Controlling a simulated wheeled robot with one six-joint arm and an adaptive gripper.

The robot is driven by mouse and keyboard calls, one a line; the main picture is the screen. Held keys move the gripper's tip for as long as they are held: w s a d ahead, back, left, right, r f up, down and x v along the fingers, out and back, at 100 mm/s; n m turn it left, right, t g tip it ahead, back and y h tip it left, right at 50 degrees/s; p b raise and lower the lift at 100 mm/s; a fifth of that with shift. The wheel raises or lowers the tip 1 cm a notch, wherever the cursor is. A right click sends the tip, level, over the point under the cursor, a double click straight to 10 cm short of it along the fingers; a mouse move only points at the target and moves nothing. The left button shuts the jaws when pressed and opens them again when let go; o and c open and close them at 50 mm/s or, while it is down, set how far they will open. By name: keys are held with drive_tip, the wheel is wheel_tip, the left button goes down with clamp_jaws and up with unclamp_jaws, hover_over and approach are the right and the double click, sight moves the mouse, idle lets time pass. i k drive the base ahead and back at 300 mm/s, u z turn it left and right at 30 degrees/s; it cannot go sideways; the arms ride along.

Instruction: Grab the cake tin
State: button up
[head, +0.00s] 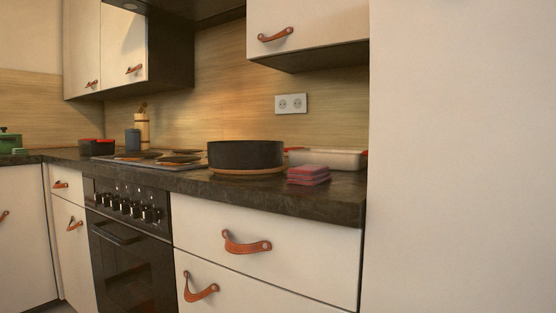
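A dark, round, straight-sided cake tin (245,155) stands upright on the counter, right of the hob. It rests on a thin, round, light-wood board (247,171). Its front wall faces me, and its inside cannot be seen from this low angle. My gripper is not in view.
Folded pink cloths or sponges (308,175) lie right of the tin, before a white dish with red ends (325,159). The hob (152,160) is left. The dark counter edge (260,197) runs in front, above drawers with leather pulls. A wall cabinet (308,28) hangs above right.

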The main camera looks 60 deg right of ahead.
sight(234, 155)
drive_tip(key=u, duration=1)
drive_tip(key=i, duration=0.9)
drive_tip(key=z, duration=3.35)
drive_tip(key=i, duration=0.5)
drive_tip(key=z, duration=1.3)
drive_tip(key=k, duration=0.95)
drive_tip(key=u, duration=1.1)
